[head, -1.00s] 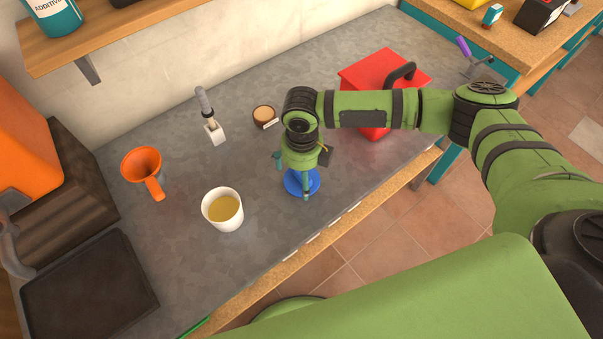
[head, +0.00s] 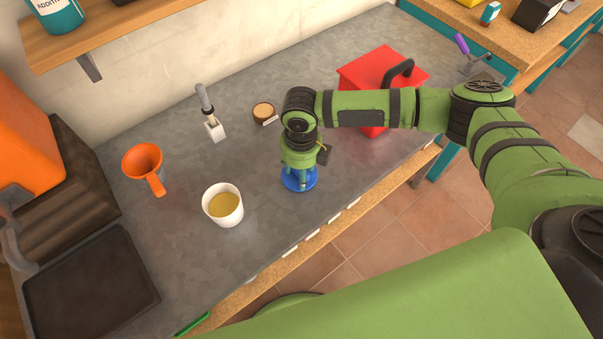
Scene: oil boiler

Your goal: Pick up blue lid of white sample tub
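The blue lid (head: 288,181) lies on the grey counter, right of the white sample tub (head: 222,216). The tub stands upright and uncovered, with yellowish liquid inside. My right gripper (head: 300,184) points down over the lid from above. Its fingers are drawn together at the lid's middle and look shut on it; the wrist hides part of the grip. The lid shows no clear gap above the counter. My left gripper is not in view.
An orange funnel (head: 142,160) stands left of the tub. A red box (head: 372,75) with a black handle sits beyond my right forearm. The counter's front edge (head: 330,216) is close to the lid.

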